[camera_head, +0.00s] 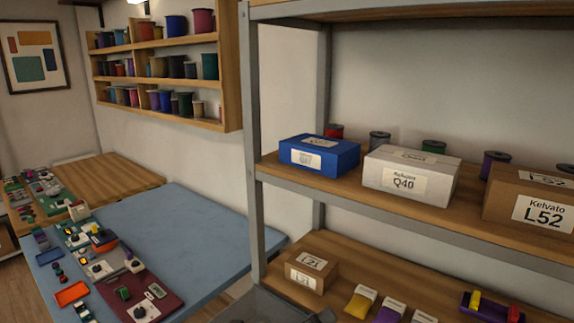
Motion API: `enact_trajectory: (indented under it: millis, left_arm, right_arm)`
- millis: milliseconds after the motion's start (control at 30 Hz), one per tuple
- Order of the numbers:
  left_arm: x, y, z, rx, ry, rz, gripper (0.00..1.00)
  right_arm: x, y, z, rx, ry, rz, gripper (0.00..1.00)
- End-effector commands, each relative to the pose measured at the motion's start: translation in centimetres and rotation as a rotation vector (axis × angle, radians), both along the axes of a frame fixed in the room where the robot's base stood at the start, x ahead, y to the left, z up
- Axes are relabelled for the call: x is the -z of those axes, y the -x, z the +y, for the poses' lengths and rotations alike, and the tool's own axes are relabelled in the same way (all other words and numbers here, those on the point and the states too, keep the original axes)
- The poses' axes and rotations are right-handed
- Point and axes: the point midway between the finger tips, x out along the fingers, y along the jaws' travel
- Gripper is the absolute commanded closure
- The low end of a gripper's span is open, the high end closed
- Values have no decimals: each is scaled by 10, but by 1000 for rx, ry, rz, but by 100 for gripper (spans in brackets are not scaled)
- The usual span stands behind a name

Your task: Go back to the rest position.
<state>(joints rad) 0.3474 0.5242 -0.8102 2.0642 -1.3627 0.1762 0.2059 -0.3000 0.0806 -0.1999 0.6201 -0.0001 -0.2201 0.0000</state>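Neither of my grippers shows in the head view. A dark grey form at the bottom edge, in front of the lower shelf, may be part of my own body; I cannot tell. The metal-framed shelf unit (251,150) fills the right side. Its middle board holds a blue box (319,153), a white box marked Q40 (411,174) and a brown box marked L52 (528,203). Several spools stand behind them. The lower board holds a small brown box (311,270), labelled bags and a purple holder (491,305).
A blue table (190,225) at left carries a maroon board (145,285), an orange tray (71,293) and small parts; its right half is bare. A wooden table (105,178) stands behind it. A wall rack (232,75) holds several spools.

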Motion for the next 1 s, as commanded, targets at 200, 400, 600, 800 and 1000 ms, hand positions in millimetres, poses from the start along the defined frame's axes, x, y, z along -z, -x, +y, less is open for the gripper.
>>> enact_trajectory:
  millis: [200,400,600,800,1000]
  left_arm:
    - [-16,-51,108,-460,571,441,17]
    - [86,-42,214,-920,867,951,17]
    - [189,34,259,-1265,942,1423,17]
    - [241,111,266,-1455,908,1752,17]
    - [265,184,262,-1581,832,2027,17]
  right_arm:
    - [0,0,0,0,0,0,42]
    - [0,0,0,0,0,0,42]
    - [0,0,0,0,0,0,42]
    - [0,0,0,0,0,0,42]
    - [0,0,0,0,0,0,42]
